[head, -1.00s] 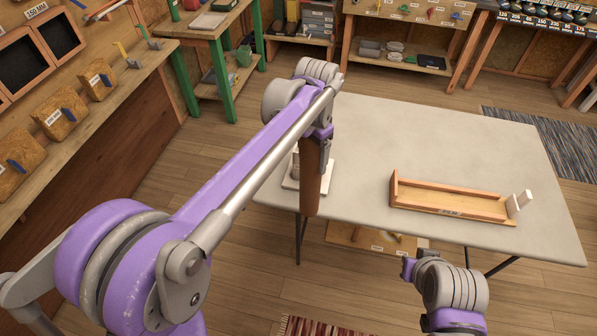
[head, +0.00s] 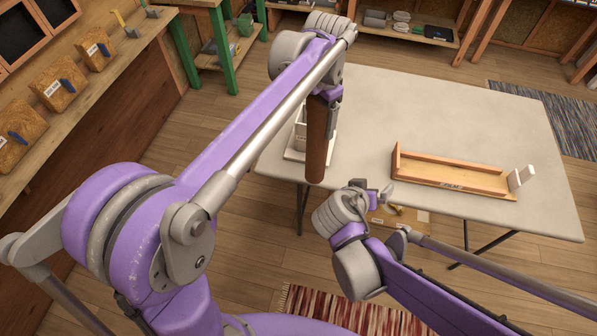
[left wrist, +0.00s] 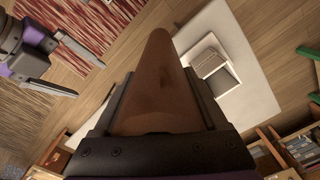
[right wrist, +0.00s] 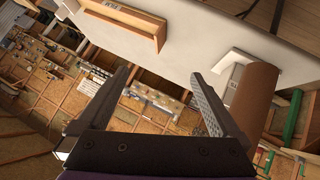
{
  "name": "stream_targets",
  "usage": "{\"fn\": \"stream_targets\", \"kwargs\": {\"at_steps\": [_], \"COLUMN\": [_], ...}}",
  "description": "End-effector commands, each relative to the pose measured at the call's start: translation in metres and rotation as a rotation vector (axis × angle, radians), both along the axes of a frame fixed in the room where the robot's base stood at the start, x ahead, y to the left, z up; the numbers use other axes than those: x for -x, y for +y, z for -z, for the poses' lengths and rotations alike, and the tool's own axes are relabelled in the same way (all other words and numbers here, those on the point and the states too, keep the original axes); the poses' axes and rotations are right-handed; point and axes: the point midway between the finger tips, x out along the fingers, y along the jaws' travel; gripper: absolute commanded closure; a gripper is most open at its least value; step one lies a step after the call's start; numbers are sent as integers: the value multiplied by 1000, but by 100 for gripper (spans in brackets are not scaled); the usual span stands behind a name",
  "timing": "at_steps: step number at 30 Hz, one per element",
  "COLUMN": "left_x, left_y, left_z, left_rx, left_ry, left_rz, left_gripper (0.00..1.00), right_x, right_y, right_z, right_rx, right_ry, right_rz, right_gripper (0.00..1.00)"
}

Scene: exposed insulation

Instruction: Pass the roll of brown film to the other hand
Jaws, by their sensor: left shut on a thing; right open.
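The roll of brown film (head: 318,140) hangs upright below my left gripper (head: 326,98), near the left front edge of the table. My left gripper is shut on its upper end. In the left wrist view the roll (left wrist: 158,80) sits between the two fingers and points away from the camera. My right gripper (head: 377,192) is open and empty, to the right of the roll's lower end and apart from it. In the right wrist view the roll (right wrist: 250,100) stands just outside the right-hand finger, not between the fingers (right wrist: 158,95).
The grey table (head: 450,130) carries a long wooden tray (head: 455,178) with a white upright end at the right. A white stand (head: 296,152) sits behind the roll. A wooden bench (head: 90,120) runs along the left. A striped rug (head: 340,308) lies on the floor.

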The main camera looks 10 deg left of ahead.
Motion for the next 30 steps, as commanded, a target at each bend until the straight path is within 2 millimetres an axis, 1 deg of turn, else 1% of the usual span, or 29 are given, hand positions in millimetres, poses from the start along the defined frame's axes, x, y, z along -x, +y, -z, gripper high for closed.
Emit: {"fn": "stream_targets", "kwargs": {"at_steps": [1, 4, 6, 9, 12, 15, 18, 22, 26, 29, 30], "left_x": [0, 0, 0, 0, 0, 0, 0, 0, 0, 0, 0], "left_y": [0, 0, 0, 0, 0, 0, 0, 0, 0, 0, 0], "left_z": [0, 0, 0, 0, 0, 0, 0, 0, 0, 0, 0], "left_rx": [0, 0, 0, 0, 0, 0, 0, 0, 0, 0, 0], "left_ry": [0, 0, 0, 0, 0, 0, 0, 0, 0, 0, 0], "left_rz": [0, 0, 0, 0, 0, 0, 0, 0, 0, 0, 0], "left_gripper": [81, 81, 81, 81, 81, 81, 81, 81, 81, 81, 81], "right_x": [-5, -11, -11, -7, -5, -4, -1, 2, -1, -11, -17], "right_y": [19, 50, 73, 107, 132, 151, 165, 175, 177, 174, 171], "right_z": [1, -1, -3, -6, -8, -9, -9, -9, -9, -9, -9], "right_rx": [18, 39, 44, 34, -18, -93, -157, -212, -233, -233, -233], "right_ry": [-49, -163, -250, -383, -512, -626, -713, -781, -806, -808, -807], "right_rz": [-14, -26, -38, -60, -45, -14, 4, 14, 20, 23, 23], "right_gripper": [0, 0, 0, 0, 0, 0, 0, 0, 0, 0, 0]}}
